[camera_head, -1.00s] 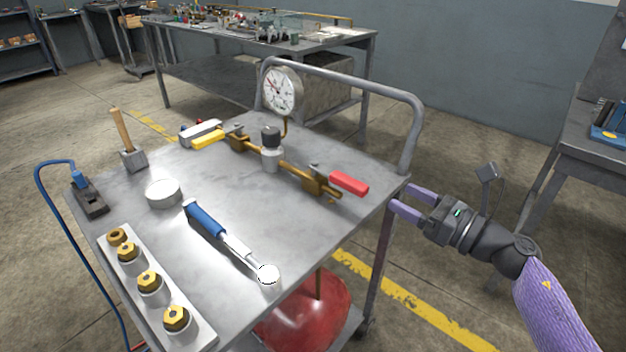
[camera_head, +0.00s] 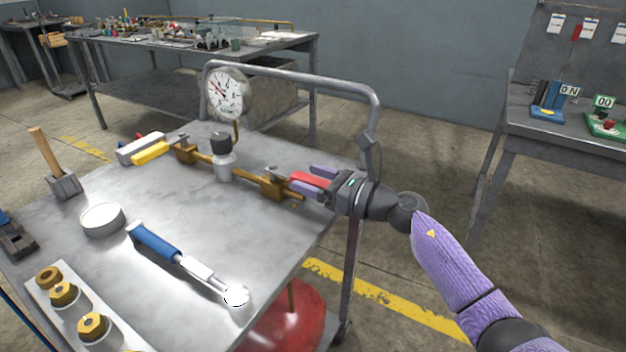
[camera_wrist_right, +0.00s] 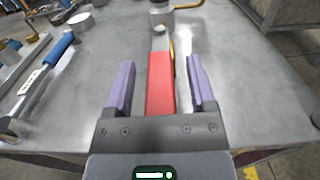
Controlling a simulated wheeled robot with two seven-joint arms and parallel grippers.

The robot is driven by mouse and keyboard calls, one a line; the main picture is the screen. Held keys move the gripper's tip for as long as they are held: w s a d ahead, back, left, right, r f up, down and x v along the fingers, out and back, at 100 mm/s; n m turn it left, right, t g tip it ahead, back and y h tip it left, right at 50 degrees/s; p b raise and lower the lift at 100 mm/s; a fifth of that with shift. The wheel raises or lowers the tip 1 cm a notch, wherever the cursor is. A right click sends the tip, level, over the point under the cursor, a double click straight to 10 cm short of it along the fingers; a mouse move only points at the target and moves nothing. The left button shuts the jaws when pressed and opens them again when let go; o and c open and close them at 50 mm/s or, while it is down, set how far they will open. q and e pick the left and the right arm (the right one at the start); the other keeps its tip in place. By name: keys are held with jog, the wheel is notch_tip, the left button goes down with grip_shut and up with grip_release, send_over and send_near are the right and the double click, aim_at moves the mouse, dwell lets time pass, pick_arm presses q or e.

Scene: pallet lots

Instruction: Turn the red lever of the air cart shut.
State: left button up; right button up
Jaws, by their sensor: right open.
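The red lever (camera_head: 310,180) sits at the right end of the brass pipe (camera_head: 205,158) on the grey metal cart (camera_head: 190,230). It points roughly along the pipe, toward my right gripper. My right gripper (camera_head: 316,180) is open, with one purple finger on each side of the red lever. In the right wrist view the red lever (camera_wrist_right: 160,82) lies between the two fingers (camera_wrist_right: 160,85), with a visible gap on both sides. A yellow lever (camera_head: 152,153) is at the pipe's left end. My left gripper does not show.
A round gauge (camera_head: 226,93) and a dark-knobbed regulator (camera_head: 222,158) stand on the pipe. The cart's grey handle rail (camera_head: 300,76) rises behind.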

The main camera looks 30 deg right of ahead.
grip_shut()
dwell(0.8)
dwell(0.4)
